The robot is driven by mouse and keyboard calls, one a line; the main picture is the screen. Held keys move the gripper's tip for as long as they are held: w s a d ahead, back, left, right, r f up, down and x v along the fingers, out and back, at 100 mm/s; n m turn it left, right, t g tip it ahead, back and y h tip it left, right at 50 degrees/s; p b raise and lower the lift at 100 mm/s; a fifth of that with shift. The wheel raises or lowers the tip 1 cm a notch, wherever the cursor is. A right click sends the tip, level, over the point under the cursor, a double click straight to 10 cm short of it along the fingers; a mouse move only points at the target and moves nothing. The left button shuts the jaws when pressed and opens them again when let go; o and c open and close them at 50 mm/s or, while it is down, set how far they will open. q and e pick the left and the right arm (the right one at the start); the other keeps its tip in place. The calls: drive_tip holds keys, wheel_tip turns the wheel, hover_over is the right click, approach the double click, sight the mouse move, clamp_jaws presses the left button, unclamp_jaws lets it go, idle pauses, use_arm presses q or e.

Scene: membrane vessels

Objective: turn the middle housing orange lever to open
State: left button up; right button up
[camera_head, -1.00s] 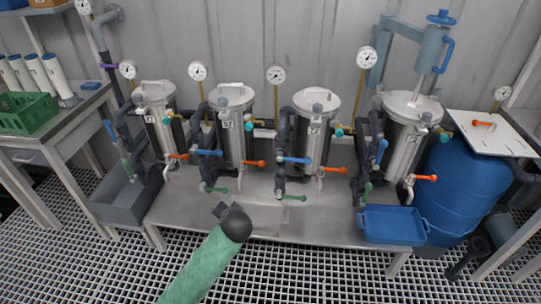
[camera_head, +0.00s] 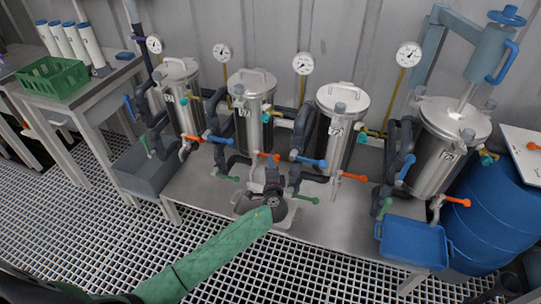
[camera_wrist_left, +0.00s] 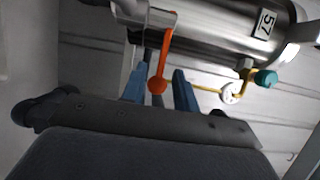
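Several steel housings stand in a row on a grey bench. The second housing from the left (camera_head: 254,125) has an orange lever (camera_head: 268,156) low at its front. In the left wrist view this lever (camera_wrist_left: 165,55) hangs from a steel fitting and ends in an orange ball, and the housing (camera_wrist_left: 222,28) bears the label 57. My left gripper (camera_wrist_left: 158,90) is open, with its blue fingers on either side of the ball. I cannot tell whether they touch it. In the head view my left wrist hides most of the gripper (camera_head: 272,162). My right gripper is out of view.
Blue levers (camera_head: 217,139) and green levers (camera_head: 228,178) sit close around the orange one on dark pipes. A blue tray (camera_head: 412,262) lies at the bench's right front. A grey bin (camera_head: 150,172) stands left. Grating floor lies in front.

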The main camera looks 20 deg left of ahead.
use_arm(q)
drive_tip(key=shift+p+x, duration=0.4)
drive_tip(key=shift+x, duration=1.95)
drive_tip(key=shift+a, duration=0.2)
drive_tip(key=shift+c, duration=0.4)
clamp_jaws()
